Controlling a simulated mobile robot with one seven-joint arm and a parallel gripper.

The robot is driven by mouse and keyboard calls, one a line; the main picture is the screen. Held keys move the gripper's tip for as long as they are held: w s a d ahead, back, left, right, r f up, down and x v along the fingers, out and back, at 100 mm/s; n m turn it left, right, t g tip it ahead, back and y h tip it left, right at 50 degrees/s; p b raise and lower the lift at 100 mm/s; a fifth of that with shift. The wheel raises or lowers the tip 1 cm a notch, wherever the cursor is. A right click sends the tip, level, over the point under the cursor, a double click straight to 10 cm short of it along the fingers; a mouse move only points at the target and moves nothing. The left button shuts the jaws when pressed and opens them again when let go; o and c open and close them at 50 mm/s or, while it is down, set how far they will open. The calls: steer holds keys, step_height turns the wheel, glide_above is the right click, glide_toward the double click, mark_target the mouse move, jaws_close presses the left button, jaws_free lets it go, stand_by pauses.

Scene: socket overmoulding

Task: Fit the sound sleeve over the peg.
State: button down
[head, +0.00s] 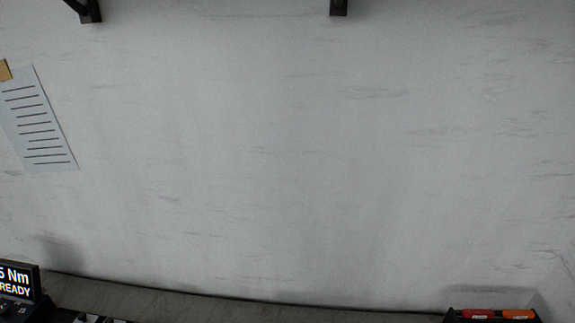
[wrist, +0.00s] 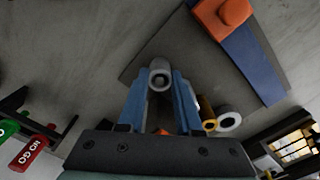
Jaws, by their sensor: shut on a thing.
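My gripper (wrist: 161,92) has two blue fingers and is shut on a grey sleeve (wrist: 160,73). The sleeve's round open end faces the wrist camera, with a dark bore. A white sleeve (wrist: 229,122) and a yellow sleeve (wrist: 207,112) lie to the right of the fingers, on or beside a dark grey plate (wrist: 148,55). I cannot tell from this view which sleeve is sound. I cannot make out the peg for certain. The head view shows neither my gripper nor any sleeve.
An orange block with a raised knob (wrist: 234,12) sits on a blue base (wrist: 256,62) at the upper right. A red NO GO label (wrist: 28,154) is at lower left. In the head view, a dark tray (head: 490,315) holds red and orange items, and a display (head: 17,279) reads READY.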

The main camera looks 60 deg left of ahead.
steer(key=c, duration=0.5)
jaws_free()
steer(key=shift+f, duration=0.1)
step_height(320, 180, up, 13)
steer(key=shift+b, duration=0.4)
